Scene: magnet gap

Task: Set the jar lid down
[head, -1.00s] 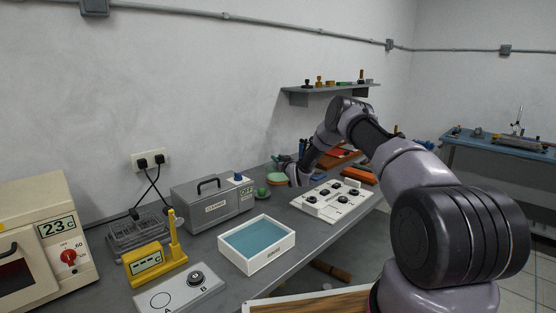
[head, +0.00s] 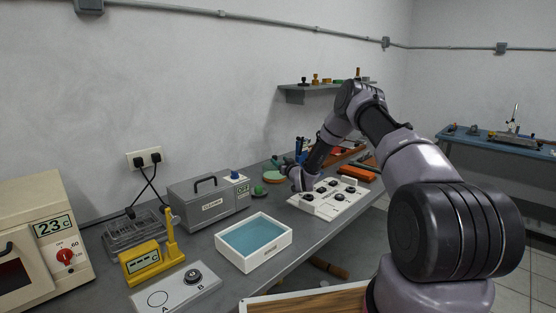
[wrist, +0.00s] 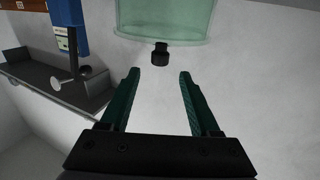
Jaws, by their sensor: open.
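In the wrist view a green-tinted clear glass piece (wrist: 160,18) with a black knob (wrist: 160,54) shows at the top; it looks like the jar lid. Its knob points toward my gripper (wrist: 158,72). The two dark green fingers are spread apart with nothing between them. The knob lies just beyond the fingertips, lined up with the gap and apart from both. What the glass rests on is out of the wrist frame. In the head view my wrist is low at the back of the bench, beside the white panel (head: 349,198); the fingers are hard to make out there.
A blue upright object (wrist: 68,25) and a grey shelf or tray (wrist: 42,80) are left in the wrist view. On the bench stand a grey cleaner box (head: 208,204), a white tray of blue liquid (head: 242,264) and a yellow gauge (head: 140,262). A wall shelf (head: 300,92) hangs behind.

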